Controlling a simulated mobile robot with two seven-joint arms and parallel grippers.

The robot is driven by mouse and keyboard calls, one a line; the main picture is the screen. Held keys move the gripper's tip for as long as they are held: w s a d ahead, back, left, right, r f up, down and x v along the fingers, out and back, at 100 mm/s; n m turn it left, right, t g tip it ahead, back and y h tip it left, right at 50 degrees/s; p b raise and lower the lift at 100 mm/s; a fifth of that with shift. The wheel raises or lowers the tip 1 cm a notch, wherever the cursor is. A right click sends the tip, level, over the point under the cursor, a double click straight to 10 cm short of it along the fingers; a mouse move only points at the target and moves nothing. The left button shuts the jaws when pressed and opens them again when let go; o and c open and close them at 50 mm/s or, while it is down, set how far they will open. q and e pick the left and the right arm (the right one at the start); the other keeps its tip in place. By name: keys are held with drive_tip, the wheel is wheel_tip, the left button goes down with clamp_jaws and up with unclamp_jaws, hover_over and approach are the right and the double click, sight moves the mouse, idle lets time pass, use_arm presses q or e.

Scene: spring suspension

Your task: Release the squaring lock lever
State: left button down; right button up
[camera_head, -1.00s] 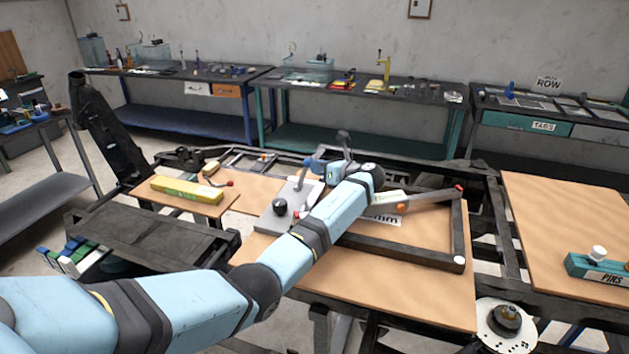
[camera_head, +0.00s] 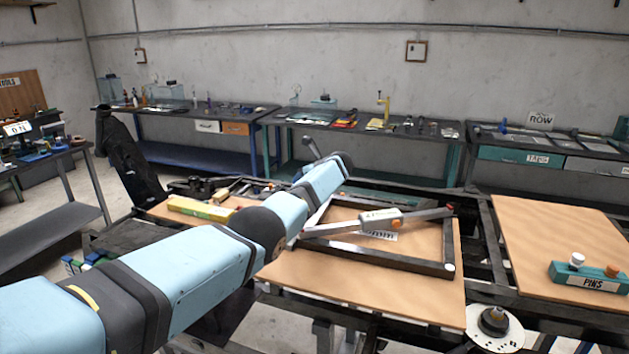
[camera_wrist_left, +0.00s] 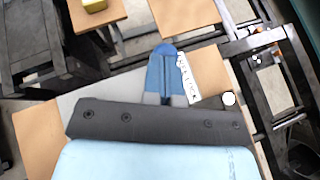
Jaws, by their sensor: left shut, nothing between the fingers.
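My left arm reaches across the bench in the head view, and its far end hides its fingers there. In the left wrist view my left gripper (camera_wrist_left: 163,55) is shut, with its blue fingertips side by side and nothing held. A white label (camera_wrist_left: 187,77) ending in "LOCK" lies beside the fingers, on or near a grey plate (camera_wrist_left: 68,103). My gripper body covers most of that plate. I cannot make out the squaring lock lever; it seems hidden behind my arm.
A dark rectangular frame (camera_head: 425,266) lies on the wooden board (camera_head: 375,287), with a grey bar (camera_head: 428,214) bearing an orange knob across it. A yellow block (camera_head: 200,208) lies left. A teal PINS holder (camera_head: 590,275) stands right. The board's front is clear.

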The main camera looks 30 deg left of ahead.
use_arm(q)
drive_tip(key=a, duration=0.1)
drive_tip(key=a+p, duration=0.1)
drive_tip(key=a, duration=0.1)
drive_tip(key=shift+s+f, duration=0.15)
drive_tip(key=shift+s, duration=0.15)
use_arm(e)
drive_tip(key=shift+s+a+r, duration=0.15)
drive_tip(key=shift+a+r, duration=0.15)
drive_tip(key=shift+r, duration=0.15)
drive_tip(key=shift+d, duration=0.1)
drive_tip(key=shift+r, duration=0.15)
